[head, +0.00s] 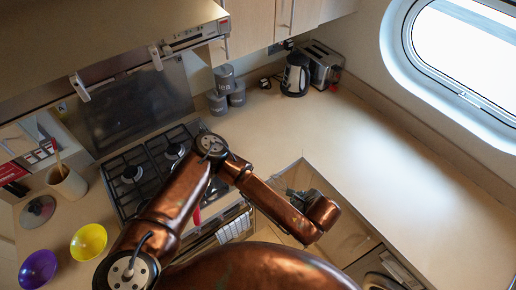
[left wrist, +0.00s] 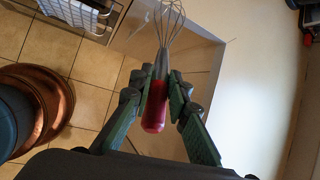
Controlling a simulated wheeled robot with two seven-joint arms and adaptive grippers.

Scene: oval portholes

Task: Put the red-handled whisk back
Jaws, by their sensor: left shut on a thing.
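The whisk (left wrist: 155,105) has a red handle, a grey neck and thin wire loops. In the left wrist view my left gripper (left wrist: 161,84) is shut on it, with a green finger on each side of the handle. The handle end points toward the camera and the wires point away, in front of a beige cabinet or drawer panel. In the head view my copper left arm reaches right, and part of the gripper (head: 294,194) shows beside its last link, over an open drawer-like space (head: 312,180). The whisk is not clear there. My right gripper is not in view.
A utensil crock (head: 66,182) with a wooden handle stands at the left, near a yellow bowl (head: 88,242) and a purple bowl (head: 38,268). A gas hob (head: 145,172) lies left of the arm. A kettle (head: 295,75) and toaster (head: 322,64) stand behind. The right counter (head: 410,190) is clear.

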